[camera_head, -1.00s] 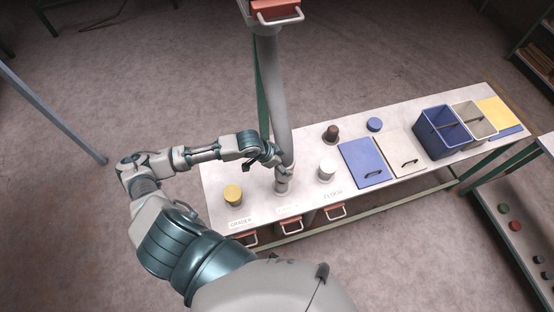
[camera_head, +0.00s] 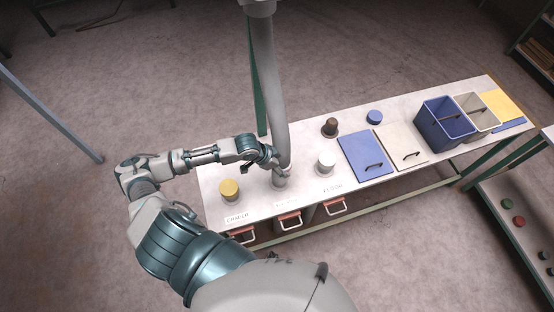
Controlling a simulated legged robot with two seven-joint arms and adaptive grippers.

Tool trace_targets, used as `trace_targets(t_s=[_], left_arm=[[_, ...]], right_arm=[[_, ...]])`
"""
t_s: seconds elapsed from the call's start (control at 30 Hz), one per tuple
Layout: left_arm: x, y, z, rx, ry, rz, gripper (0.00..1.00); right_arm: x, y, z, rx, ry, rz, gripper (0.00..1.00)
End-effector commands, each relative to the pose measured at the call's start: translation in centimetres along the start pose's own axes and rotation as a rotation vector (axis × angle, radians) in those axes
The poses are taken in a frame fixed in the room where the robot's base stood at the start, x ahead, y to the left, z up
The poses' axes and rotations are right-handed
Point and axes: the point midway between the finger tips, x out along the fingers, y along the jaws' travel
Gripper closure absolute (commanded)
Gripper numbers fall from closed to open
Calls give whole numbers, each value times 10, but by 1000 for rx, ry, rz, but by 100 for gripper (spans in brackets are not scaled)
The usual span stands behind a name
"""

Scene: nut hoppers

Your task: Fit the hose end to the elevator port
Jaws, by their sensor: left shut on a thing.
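A grey hose (camera_head: 265,75) hangs from an overhead outlet (camera_head: 258,7) at the top. It runs down to the middle port, between the yellow-capped and white-capped ones. My left gripper (camera_head: 280,168) is shut on the hose near its lower end, from the left. The hose end (camera_head: 280,181) is upright over the middle port on the bench. The gripper partly hides it, and I cannot tell whether it is seated or just above. The middle label (camera_head: 286,204) is too faint to read. My right gripper is not in view.
On the bench (camera_head: 222,178) stand a yellow-capped port (camera_head: 230,190), a white-capped port (camera_head: 326,163), a brown stub (camera_head: 330,126) and a blue cap (camera_head: 375,117). Blue (camera_head: 366,158) and cream (camera_head: 402,146) lids and a blue bin (camera_head: 445,126) are further right. Red-handled drawers (camera_head: 290,220) line the front.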

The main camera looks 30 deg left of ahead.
Motion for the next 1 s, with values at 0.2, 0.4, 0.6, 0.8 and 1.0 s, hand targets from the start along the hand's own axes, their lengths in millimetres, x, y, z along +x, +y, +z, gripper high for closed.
trace_targets(t_s=[0.2, 0.4, 0.6, 0.8, 1.0], left_arm=[[2, -4, 8, -7, 9, 13, 94], [2, -6, 10, -8, 11, 13, 13], [2, -4, 7, -5, 8, 9, 0], [1, -1, 3, -2, 5, 5, 0], [-21, -6, 8, -2, 5, 4, 0]], right_arm=[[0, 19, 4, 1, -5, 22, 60], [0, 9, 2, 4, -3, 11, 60], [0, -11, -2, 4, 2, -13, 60], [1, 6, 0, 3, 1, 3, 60], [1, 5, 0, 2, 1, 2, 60]])
